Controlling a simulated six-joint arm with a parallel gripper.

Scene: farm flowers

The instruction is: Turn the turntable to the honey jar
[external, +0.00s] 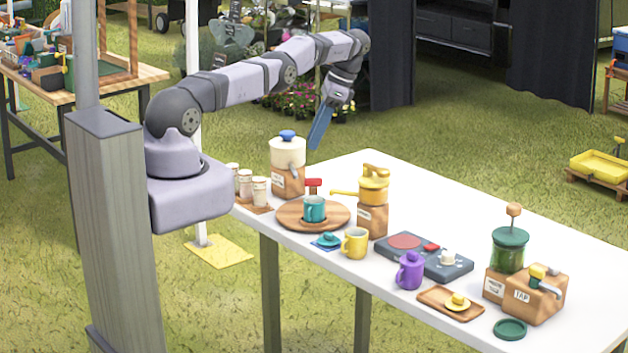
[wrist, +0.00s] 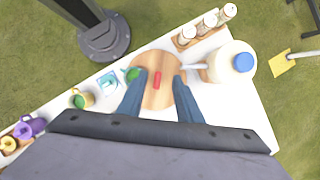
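The turntable (external: 290,218) is a round wooden disc on the white table. A teal mug (external: 314,208) stands on it, and a red handle (external: 313,185) shows at its far side. In the wrist view the disc (wrist: 156,98) lies below my gripper (wrist: 160,78), with the red handle (wrist: 157,79) between the two blue fingers in the picture. My gripper (external: 320,128) is open and empty, well above the table. Three small labelled jars (external: 245,185) stand left of the disc; their labels are too small to read, so I cannot tell which is honey.
A cream dispenser with a blue knob (external: 288,152) stands behind the disc, and a yellow pot on a wooden block (external: 372,205) to its right. A yellow mug (external: 355,243), a blue cloth (external: 325,242) and a hob (external: 424,256) are nearby. The air around my gripper is clear.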

